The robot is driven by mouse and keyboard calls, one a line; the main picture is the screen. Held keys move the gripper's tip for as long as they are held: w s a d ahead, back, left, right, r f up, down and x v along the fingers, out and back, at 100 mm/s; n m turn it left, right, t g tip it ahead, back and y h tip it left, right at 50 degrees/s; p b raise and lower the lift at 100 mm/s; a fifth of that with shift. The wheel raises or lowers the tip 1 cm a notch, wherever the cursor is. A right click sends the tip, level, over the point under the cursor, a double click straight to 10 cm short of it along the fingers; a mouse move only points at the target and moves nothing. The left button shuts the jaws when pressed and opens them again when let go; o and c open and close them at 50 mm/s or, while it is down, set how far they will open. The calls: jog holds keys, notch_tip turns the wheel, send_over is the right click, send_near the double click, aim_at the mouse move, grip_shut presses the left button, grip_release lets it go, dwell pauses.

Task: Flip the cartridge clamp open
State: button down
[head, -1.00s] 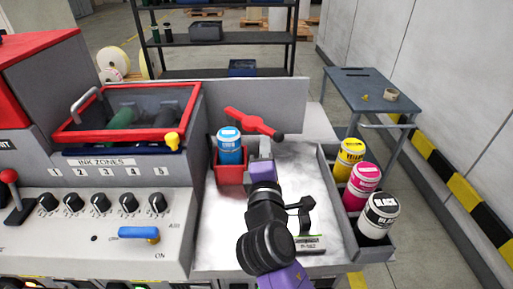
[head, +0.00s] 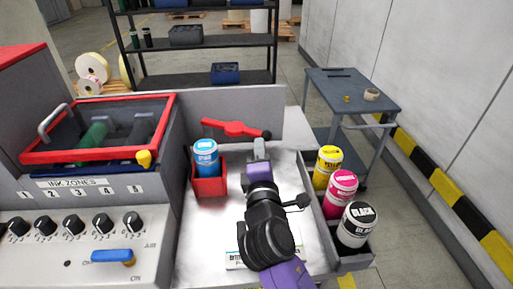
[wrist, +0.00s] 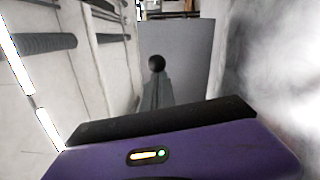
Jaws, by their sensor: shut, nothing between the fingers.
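The cartridge clamp is a red lever (head: 235,128) with a black knob at its right end. In the head view it lies roughly level in front of the grey back panel, above and behind the cyan cartridge (head: 206,160), which stands in a red holder (head: 209,187). My purple gripper (head: 259,147) is shut and empty, its grey fingertips just below and slightly left of the knob. In the wrist view the black knob (wrist: 156,63) shows just beyond the fingertips. I cannot tell whether they touch it.
Yellow (head: 327,167), magenta (head: 340,193) and black (head: 356,228) cartridges stand in a rack on the right. A red-framed ink tray (head: 97,157) is on the left. A blue-grey side table (head: 350,92) stands behind right.

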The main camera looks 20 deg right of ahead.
aim_at(270, 137)
jog(key=shift+w+d+r+p, duration=0.1)
jog(key=shift+w+d+p, duration=0.2)
jog(key=shift+w+d, duration=0.55)
jog(key=shift+w+d+p, duration=0.25)
jog(key=shift+w+d, duration=0.3)
jog(key=shift+d, duration=0.6)
